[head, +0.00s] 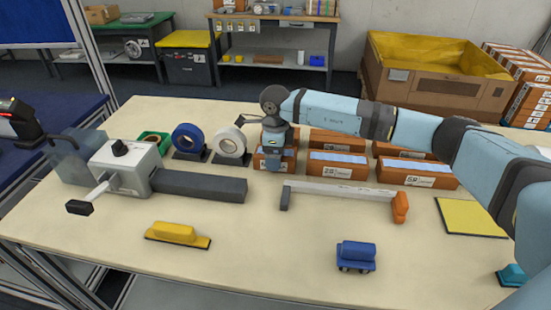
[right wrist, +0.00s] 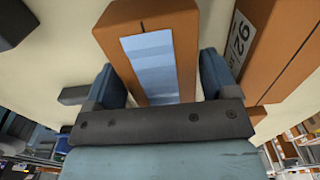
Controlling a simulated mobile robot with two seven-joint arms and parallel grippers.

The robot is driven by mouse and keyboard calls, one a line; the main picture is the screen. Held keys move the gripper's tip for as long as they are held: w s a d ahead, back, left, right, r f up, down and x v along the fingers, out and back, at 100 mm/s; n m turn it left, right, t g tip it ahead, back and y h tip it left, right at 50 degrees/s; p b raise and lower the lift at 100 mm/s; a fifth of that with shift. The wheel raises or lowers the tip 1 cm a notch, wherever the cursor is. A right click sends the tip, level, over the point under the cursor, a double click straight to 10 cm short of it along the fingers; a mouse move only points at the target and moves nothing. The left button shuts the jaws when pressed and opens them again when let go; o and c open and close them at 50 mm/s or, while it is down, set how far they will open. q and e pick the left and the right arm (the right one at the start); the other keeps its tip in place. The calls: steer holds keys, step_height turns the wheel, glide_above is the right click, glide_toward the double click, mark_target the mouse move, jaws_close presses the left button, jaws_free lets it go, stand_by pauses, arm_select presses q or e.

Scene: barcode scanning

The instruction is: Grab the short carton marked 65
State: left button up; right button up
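A short orange-brown carton (head: 262,162) stands at the left end of the front carton row in the head view, partly hidden by my right gripper (head: 276,150). In the right wrist view, a carton (right wrist: 178,22) with a pale blue strip on top lies between the two fingers of my right gripper (right wrist: 162,80). The fingers are apart, one on each side of it. I cannot tell whether they touch it. No 65 is readable on it. My left gripper is not in view.
A carton (head: 338,172) with a white label stands close on the right; it also shows in the wrist view (right wrist: 262,45). More cartons (head: 415,180) stand right and behind. A low white bar (head: 340,191), tape rolls (head: 229,141) and a grey machine (head: 125,165) are nearby.

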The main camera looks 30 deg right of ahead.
steer(key=c, duration=0.7)
steer(key=shift+c, duration=0.3)
steer(key=shift+r, duration=0.15)
